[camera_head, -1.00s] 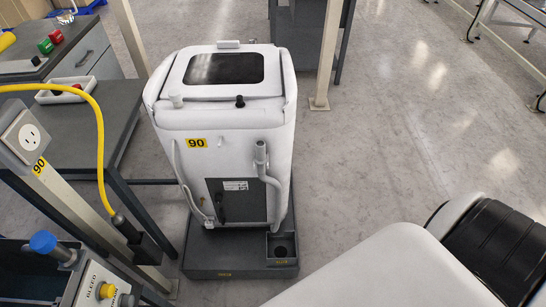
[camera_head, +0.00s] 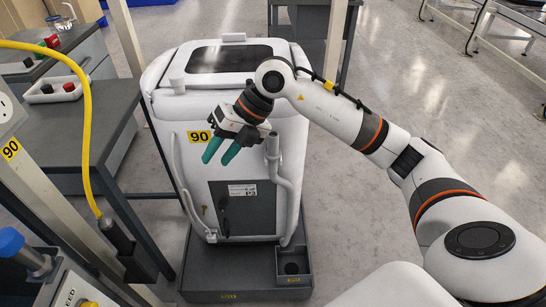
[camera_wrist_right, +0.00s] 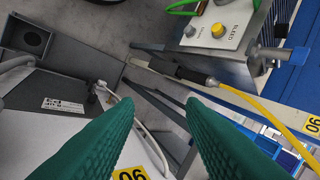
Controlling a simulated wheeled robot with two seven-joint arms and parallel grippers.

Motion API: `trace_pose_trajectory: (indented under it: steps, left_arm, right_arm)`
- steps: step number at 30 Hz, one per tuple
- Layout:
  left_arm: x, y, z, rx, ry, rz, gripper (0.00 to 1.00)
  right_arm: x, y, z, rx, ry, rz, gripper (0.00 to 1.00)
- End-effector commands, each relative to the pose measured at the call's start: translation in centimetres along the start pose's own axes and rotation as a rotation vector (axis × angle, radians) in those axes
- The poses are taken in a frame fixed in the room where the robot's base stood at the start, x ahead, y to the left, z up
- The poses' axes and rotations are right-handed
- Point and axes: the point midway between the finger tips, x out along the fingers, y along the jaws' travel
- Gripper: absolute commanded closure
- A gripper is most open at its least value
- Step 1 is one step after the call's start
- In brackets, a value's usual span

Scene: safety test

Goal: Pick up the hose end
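A white machine (camera_head: 215,90) stands on a dark grey base (camera_head: 215,285). A grey-white hose (camera_head: 290,195) runs down its right front, with a thick upright end (camera_head: 272,148) at the top. A thinner white hose (camera_head: 188,190) runs down its left front. My right gripper (camera_head: 221,152) is in front of the machine, left of the thick hose end and apart from it. Its two teal fingers are spread and empty, also in the right wrist view (camera_wrist_right: 160,105). A thin white hose (camera_wrist_right: 148,140) shows between them there, farther off. My left gripper is not in view.
A yellow cable (camera_head: 86,130) hangs at the left into a black connector (camera_head: 117,236) beside a post. A control box (camera_head: 75,290) with a blue knob is at lower left. A dark table (camera_head: 90,130) stands left. Floor right of the machine is clear.

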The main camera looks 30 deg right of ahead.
Motion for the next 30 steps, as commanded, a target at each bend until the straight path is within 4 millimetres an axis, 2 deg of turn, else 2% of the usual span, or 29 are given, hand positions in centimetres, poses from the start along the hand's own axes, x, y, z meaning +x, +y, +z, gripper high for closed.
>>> trace_pose_trajectory:
  steps: [1, 3, 6, 10, 13, 19, 30]
  left_arm:
    - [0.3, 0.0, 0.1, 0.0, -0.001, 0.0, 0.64]
    - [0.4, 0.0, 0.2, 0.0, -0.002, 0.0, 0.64]
    - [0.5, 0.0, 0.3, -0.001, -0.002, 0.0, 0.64]
    - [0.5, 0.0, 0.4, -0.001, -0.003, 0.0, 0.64]
    - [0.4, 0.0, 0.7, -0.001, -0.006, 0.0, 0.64]
    - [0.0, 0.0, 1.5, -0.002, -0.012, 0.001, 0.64]
    - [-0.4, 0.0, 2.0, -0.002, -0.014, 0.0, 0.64]
  right_arm:
    - [-2.4, 1.8, -0.5, -0.018, 0.055, 0.158, 0.64]
    - [-5.3, 3.9, -0.8, -0.005, 0.124, 0.342, 0.64]
    - [-9.1, 6.0, -1.1, 0.033, 0.213, 0.531, 0.64]
    - [-11.7, 7.3, -1.2, 0.075, 0.281, 0.655, 0.64]
    - [-11.5, 8.3, -1.4, 0.087, 0.294, 0.682, 0.64]
    - [-8.9, 10.6, -2.2, 0.087, 0.291, 0.682, 0.64]
    - [-6.3, 13.0, -3.1, 0.085, 0.291, 0.68, 0.64]
